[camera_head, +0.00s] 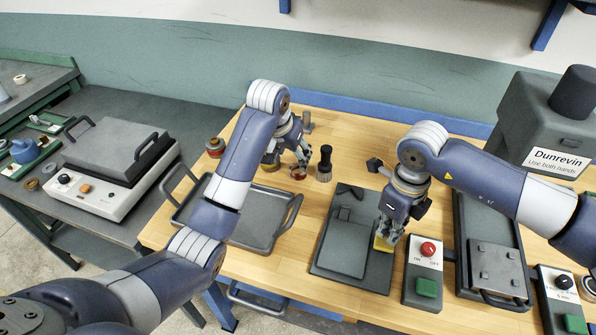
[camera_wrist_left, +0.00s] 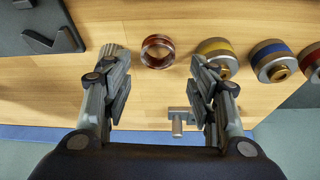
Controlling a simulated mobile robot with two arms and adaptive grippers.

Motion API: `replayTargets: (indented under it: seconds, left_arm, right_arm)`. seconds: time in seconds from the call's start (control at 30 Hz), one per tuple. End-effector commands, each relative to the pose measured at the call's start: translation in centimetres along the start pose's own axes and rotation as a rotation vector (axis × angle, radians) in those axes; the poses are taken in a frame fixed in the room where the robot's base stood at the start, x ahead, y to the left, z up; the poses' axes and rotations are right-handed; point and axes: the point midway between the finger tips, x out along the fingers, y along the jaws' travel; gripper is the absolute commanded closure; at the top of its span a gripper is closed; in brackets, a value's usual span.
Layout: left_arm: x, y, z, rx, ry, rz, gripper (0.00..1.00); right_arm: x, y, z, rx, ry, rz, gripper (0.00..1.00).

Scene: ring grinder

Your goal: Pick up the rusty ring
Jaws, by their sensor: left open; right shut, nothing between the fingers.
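The rusty ring (camera_head: 298,173) is a small reddish-brown ring on the wooden table, beside a dark upright knobbed tool. It also shows in the left wrist view (camera_wrist_left: 158,51), its opening visible, just beyond the gap between my left fingertips. My left gripper (camera_head: 300,158) is open near the ring and holds nothing; its two fingers (camera_wrist_left: 160,72) stand apart in the wrist view. My right gripper (camera_head: 387,238) is shut with nothing held, low over a yellow pad (camera_head: 383,244) on a dark plate. Its fingertips are small and partly hidden.
A grey tray with handles (camera_head: 262,243) lies left of the dark plate (camera_head: 345,272). The dark knobbed tool (camera_head: 325,164) stands close to the ring. Banded cylinders (camera_wrist_left: 217,52) line up beside the ring in the wrist view. A metal fixture (camera_wrist_left: 180,121) lies nearby. A switch box (camera_head: 424,272) stands right.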

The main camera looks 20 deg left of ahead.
Motion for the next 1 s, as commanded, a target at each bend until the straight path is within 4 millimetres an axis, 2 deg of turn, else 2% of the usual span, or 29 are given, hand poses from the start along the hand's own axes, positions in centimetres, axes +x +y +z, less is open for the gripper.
replayTargets:
  seconds: [0.1, 0.33, 0.6, 0.9, 0.97, 1.0]
  left_arm:
    - [1.6, 0.0, 0.0, 0.000, -0.002, 0.000, 0.47]
    - [3.4, 0.1, -0.1, 0.000, -0.001, 0.000, 0.47]
    - [7.0, 0.3, -0.4, 0.001, 0.000, -0.001, 0.47]
    - [7.5, 0.3, -0.4, 0.001, 0.002, -0.001, 0.47]
    - [7.5, 0.3, -0.4, 0.001, 0.002, -0.001, 0.58]
    - [7.5, 0.3, -0.4, 0.001, 0.002, -0.001, 0.67]
  right_arm:
    - [0.0, 0.0, 0.0, 0.000, 0.000, 0.000, 1.00]
    - [0.0, 0.0, 0.0, 0.000, 0.000, 0.000, 1.00]
    - [0.0, 0.0, 0.0, 0.000, 0.000, 0.000, 1.00]
    - [0.0, 0.0, 0.0, 0.000, 0.000, 0.000, 1.00]
    - [0.0, 0.0, 0.0, 0.000, 0.000, 0.000, 1.00]
    - [0.0, 0.0, 0.0, 0.000, 0.000, 0.000, 1.00]
